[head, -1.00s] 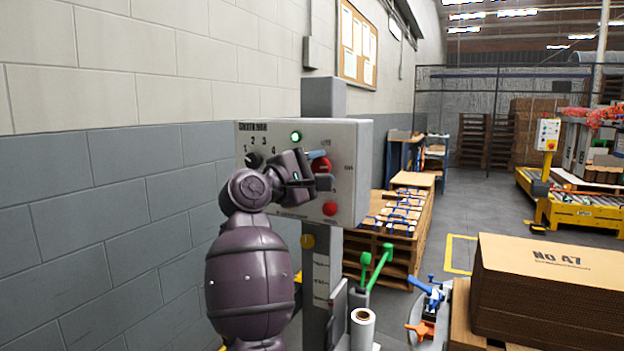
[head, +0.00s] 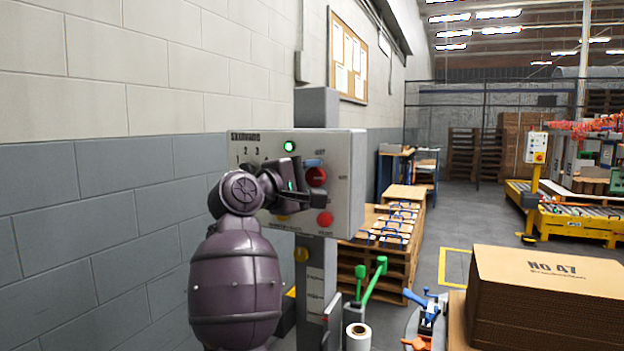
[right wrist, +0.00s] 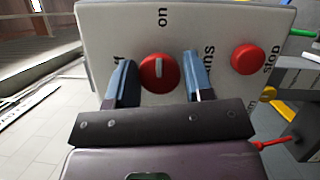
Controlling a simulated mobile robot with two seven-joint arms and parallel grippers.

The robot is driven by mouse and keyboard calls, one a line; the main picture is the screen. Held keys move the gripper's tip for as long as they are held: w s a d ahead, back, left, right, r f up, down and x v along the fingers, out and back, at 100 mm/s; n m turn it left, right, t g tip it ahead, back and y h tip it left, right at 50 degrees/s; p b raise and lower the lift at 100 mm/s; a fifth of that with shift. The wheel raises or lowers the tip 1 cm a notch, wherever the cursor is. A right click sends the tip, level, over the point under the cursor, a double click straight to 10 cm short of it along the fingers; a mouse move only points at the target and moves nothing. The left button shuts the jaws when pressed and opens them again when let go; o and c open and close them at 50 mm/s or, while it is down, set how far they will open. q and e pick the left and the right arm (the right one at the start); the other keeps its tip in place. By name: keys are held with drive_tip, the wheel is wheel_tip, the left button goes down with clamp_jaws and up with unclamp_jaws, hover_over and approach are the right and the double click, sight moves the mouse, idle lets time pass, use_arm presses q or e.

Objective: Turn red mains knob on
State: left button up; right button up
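The red mains knob (head: 316,176) is on the grey control panel (head: 345,180), partly hidden by my gripper in the head view. In the right wrist view the knob (right wrist: 158,73) shows whole, with a white mark in line with the word "on" above it in that picture. My right gripper (head: 317,182) is at the panel. Its blue fingertips (right wrist: 158,65) stand on either side of the knob with a visible gap at each side, so it is open around it. My left gripper is in neither view.
A red stop button (right wrist: 248,58) is close to one finger; it also shows below the knob in the head view (head: 325,219). A green lamp (head: 289,147) is lit. A cardboard stack (head: 540,300) stands at right. A block wall (head: 90,180) is at left.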

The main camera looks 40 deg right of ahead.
drive_tip(key=o, duration=0.3)
drive_tip(key=shift+a, duration=0.1)
drive_tip(key=a, duration=1)
drive_tip(key=shift+a+f, duration=0.35)
